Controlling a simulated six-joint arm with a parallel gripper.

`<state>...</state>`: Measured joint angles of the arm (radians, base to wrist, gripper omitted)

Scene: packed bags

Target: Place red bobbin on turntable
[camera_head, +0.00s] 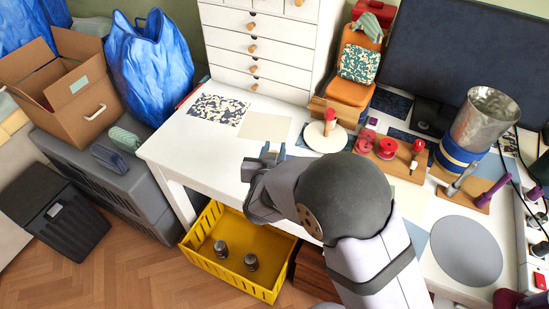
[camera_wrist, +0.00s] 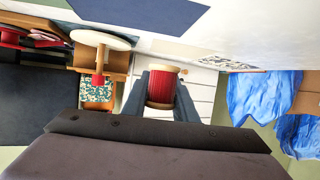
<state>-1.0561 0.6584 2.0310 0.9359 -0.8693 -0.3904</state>
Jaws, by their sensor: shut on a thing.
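The red bobbin (camera_wrist: 161,88), a red spool with pale wooden ends, is between my gripper's fingers (camera_wrist: 160,90) in the wrist view. My gripper is shut on it. In the head view my gripper (camera_head: 272,153) is over the front of the white table, and the bobbin is hidden there. A white round disc, apparently the turntable (camera_head: 313,143), lies to the right of my gripper with a red-topped post on it. It also shows in the wrist view (camera_wrist: 85,39). The bobbin is apart from it.
A wooden board with red round pieces (camera_head: 387,148) is right of the disc. A metal bucket (camera_head: 484,118) and a grey round mat (camera_head: 467,251) are further right. White drawers (camera_head: 262,48) stand behind. A yellow crate (camera_head: 210,257) is below the table edge. Flat cards lie left.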

